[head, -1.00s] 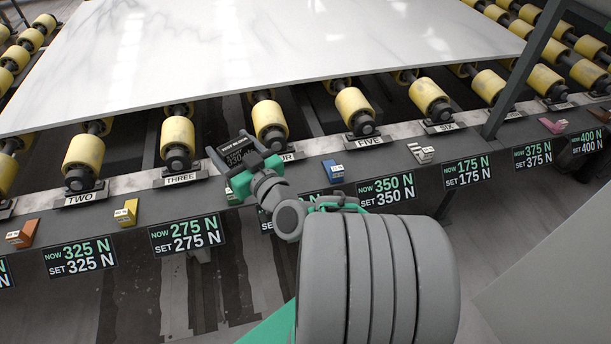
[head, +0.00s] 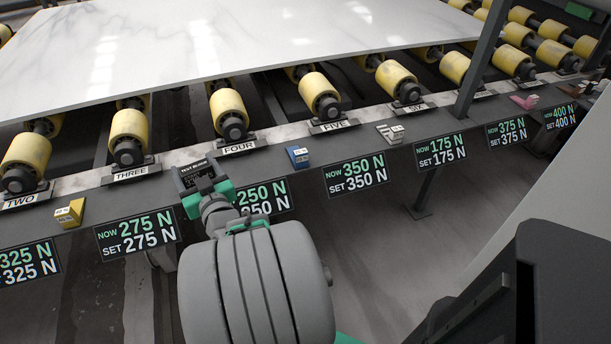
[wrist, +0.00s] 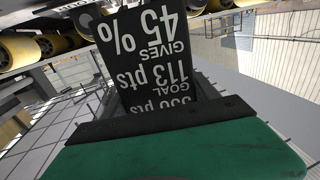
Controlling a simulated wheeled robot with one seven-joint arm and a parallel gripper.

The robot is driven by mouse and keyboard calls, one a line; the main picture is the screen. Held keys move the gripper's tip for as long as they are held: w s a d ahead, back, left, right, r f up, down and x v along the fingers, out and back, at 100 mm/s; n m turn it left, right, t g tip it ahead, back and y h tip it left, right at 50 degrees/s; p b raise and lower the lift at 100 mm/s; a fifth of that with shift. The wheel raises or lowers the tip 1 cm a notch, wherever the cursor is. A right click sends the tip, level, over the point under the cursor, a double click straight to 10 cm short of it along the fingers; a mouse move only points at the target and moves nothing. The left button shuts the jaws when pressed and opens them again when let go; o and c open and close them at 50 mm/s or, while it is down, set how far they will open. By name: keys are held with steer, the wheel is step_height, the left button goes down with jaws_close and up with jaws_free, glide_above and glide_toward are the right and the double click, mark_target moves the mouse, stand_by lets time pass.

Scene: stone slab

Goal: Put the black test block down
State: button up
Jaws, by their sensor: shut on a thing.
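The black test block (head: 192,173) is held in my gripper (head: 207,190), between the THREE and FOUR labels at the front rail. In the head view its dark top with a printed label faces up. In the wrist view the block (wrist: 145,50) shows white text, upside down, including "GIVES 45 %" and "GOAL 113 pts". My gripper is shut on it; a dark jaw with a green part (wrist: 180,150) crosses the lower wrist view and hides the block's lower end. The block is at the grey ledge (head: 270,162); I cannot tell whether it touches it.
A yellow block (head: 70,213), a blue block (head: 298,156), a grey block (head: 390,133) and a pink block (head: 524,102) stand along the ledge. Force displays (head: 356,175) hang on its front. Yellow rollers (head: 228,112) carry a white stone slab (head: 200,50) behind.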

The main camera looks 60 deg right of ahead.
steer(key=s+d+f+m+g+h+b, duration=0.4)
steer(key=s+d+h+b, duration=0.1)
steer(key=s+d+b, duration=0.2)
steer(key=s+d, duration=0.1)
steer(key=d, duration=0.1)
steer(key=shift+d+f, duration=0.2)
steer(key=shift+d, duration=0.15)
steer(key=s+d+m+g+b, duration=0.1)
steer(key=s, duration=0.1)
steer(key=s+d+m+g+h+b, duration=0.1)
steer(key=s, duration=0.1)
steer(key=s+d+r+g+b, duration=0.1)
steer(key=s+d+g, duration=0.1)
steer(key=shift+s+m+h, duration=0.15)
steer(key=shift+m+h, duration=0.25)
steer(key=w+d+f+b, duration=0.1)
steer(key=d+f, duration=0.1)
steer(key=d, duration=0.2)
steer(key=w+d+f+b, duration=0.1)
steer(key=w+d+f, duration=0.1)
steer(key=d+f, duration=0.1)
steer(key=w+d+f+b, duration=0.2)
steer(key=d, duration=0.4)
steer(key=shift+f, duration=0.35)
steer(key=shift+r, duration=0.1)
steer(key=o, duration=1.9)
steer(key=shift+o, duration=0.2)
